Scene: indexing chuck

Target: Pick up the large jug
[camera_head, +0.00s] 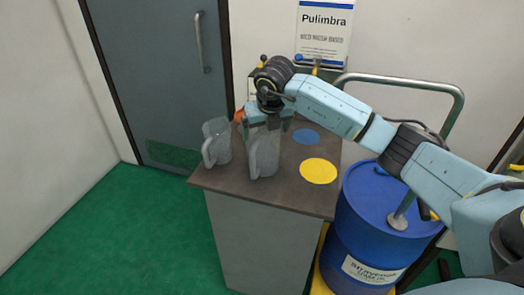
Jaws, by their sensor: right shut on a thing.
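Two grey translucent jugs stand on the left side of a brown-topped cabinet (290,190). The right one looks a little taller, so I take it as the large jug (265,155); its handle faces left. The smaller jug (217,142) is just left of it, handle toward the lower left. My right gripper (265,122) reaches down from above at the large jug's upper rim and is shut on it. The fingertips are partly hidden by the jug. I cannot tell whether its base is clear of the top. My left gripper is not in view.
A blue disc (306,136) and a yellow disc (319,171) lie flat on the top, right of the jugs. A small orange thing (239,116) is behind the jugs. A blue drum (375,225) stands right of the cabinet, near a metal rail (410,83). Green floor is clear at left.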

